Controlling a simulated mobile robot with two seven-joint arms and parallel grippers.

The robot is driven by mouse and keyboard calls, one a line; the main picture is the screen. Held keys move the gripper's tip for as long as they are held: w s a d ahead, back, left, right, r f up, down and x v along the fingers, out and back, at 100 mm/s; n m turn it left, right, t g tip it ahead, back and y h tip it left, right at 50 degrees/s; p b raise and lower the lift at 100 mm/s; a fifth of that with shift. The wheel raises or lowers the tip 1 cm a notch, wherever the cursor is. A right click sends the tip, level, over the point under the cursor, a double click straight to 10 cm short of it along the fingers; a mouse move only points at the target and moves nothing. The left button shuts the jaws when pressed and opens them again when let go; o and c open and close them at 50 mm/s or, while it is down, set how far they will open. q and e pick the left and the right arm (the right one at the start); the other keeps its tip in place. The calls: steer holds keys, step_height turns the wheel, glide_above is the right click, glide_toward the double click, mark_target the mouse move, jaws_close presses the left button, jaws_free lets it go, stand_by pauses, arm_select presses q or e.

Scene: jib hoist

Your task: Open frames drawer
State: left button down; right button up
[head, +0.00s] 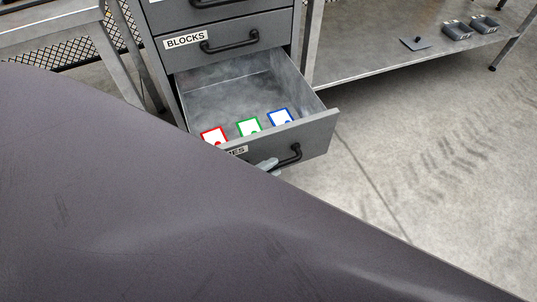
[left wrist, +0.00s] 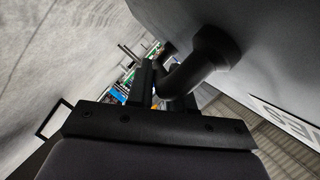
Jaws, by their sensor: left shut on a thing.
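The frames drawer (head: 316,136) is the lowest one visible in the cabinet, and it stands well pulled out. Its label is partly hidden, with only its last letters showing. Inside lie a red frame (head: 213,136), a green frame (head: 249,127) and a blue frame (head: 281,117). My left gripper (head: 268,165) is at the drawer's black handle (head: 291,158), mostly hidden behind my own dark arm. In the left wrist view its fingers (left wrist: 160,85) are shut on the black handle bar (left wrist: 190,72). My right gripper is not in view.
The blocks drawer (head: 218,43) above is shut. A metal bench shelf (head: 400,55) to the right holds small grey bins (head: 457,30) and a dark flat piece (head: 415,43). A metal frame with mesh stands at left. The floor (head: 430,150) right of the drawer is clear.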

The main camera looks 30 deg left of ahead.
arm_select(q)
steer(key=shift+s+d, duration=0.2)
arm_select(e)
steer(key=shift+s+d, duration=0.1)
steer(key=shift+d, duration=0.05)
arm_select(q)
steer(key=c, duration=1.1)
jaws_free()
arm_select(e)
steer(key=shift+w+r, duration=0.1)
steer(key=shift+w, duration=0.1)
arm_select(q)
steer(key=p+v, duration=0.2)
steer(key=v, duration=0.5)
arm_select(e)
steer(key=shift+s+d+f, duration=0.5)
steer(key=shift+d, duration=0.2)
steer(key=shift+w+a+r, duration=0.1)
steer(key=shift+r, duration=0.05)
